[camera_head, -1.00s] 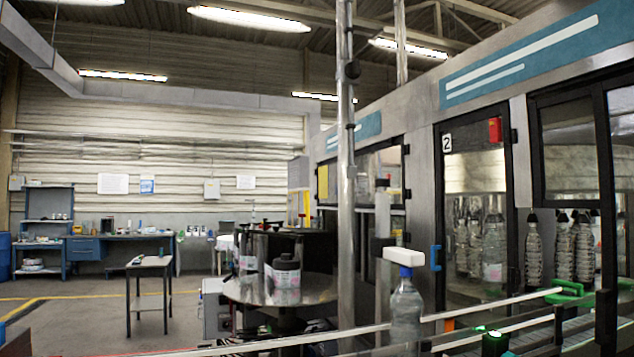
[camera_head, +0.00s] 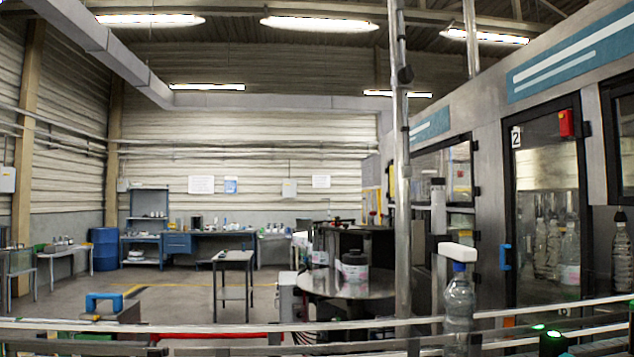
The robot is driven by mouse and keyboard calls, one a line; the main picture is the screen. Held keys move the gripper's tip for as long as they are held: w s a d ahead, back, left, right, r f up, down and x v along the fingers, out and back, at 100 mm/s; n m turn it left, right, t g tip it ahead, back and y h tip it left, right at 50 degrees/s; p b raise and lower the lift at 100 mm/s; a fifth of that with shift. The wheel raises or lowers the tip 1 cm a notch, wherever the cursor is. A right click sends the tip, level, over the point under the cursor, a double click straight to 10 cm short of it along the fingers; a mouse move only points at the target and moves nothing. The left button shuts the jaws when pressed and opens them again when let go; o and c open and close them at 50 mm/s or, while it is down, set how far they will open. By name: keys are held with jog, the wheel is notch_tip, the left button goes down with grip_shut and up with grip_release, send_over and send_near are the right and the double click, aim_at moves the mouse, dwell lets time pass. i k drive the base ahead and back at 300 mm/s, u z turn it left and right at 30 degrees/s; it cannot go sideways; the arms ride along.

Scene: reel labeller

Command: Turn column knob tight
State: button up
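A tall metal column (camera_head: 401,170) stands right of the middle, in front of the labelling machine. A dark knob-like piece (camera_head: 405,75) sits high on the column. A shorter grey post (camera_head: 438,210) with a dark clamp-like part stands just right of it. I cannot tell which dark piece is the column knob, or whether it is tight. My gripper is not in view.
A round metal table (camera_head: 350,285) holding a labelled reel or jar (camera_head: 355,266) is left of the column. A small table (camera_head: 232,257) stands on open floor.

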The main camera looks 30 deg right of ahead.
aim_at(438, 182)
jog(key=u, duration=0.15)
jog(key=k, duration=1.2)
jog(key=z, duration=1.35)
jog(key=i, duration=0.6)
